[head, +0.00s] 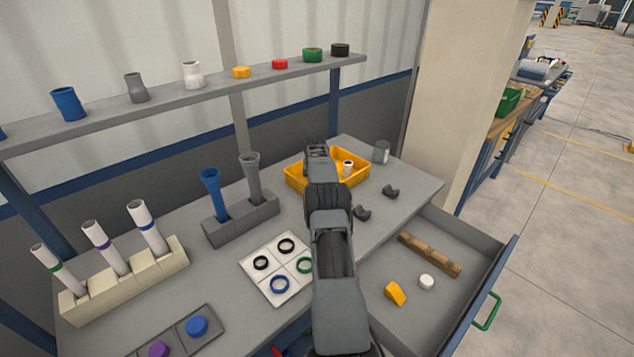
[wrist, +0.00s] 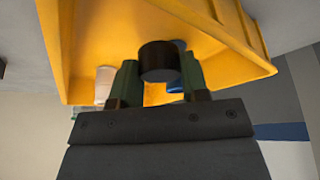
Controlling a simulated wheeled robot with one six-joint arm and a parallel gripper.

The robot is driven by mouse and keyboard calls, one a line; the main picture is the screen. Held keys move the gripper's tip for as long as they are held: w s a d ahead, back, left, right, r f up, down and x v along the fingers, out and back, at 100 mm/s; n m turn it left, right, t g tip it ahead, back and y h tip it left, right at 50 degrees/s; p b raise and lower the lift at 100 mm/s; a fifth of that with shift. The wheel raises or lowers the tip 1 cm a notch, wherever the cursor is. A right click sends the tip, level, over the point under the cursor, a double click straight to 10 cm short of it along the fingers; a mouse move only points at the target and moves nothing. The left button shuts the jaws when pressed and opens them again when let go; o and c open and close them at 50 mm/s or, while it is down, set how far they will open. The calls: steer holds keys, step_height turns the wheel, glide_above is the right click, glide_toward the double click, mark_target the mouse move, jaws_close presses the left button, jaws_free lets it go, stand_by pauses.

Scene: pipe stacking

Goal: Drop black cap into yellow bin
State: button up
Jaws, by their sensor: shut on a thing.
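My gripper (head: 317,150) is over the yellow bin (head: 356,187) at the back of the table in the head view. In the wrist view my gripper (wrist: 160,76) is shut on a black cap (wrist: 160,60), held between its two green fingers. Behind the cap is the yellow bin (wrist: 90,35), with its wall running along the right. In the head view the held cap is hidden by my gripper. Inside the bin stands a white fitting (head: 348,168); a blue piece (wrist: 179,80) shows partly behind the cap.
Another black cap (head: 340,50) sits at the right end of the shelf (head: 215,80), beside a green one (head: 312,55). A grey cup (head: 381,152) stands right of the bin. Dark grey brackets (head: 391,191) lie nearby. An open drawer (head: 450,290) juts out at front right.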

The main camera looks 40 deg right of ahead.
step_height(320, 180, down, 2)
steer(key=shift+f, duration=0.1)
steer(key=shift+f, duration=0.15)
steer(key=shift+f+b, duration=0.4)
steer(key=shift+f, duration=0.15)
steer(key=o, duration=1)
steer(key=shift+c, duration=0.2)
steer(key=shift+r, duration=0.15)
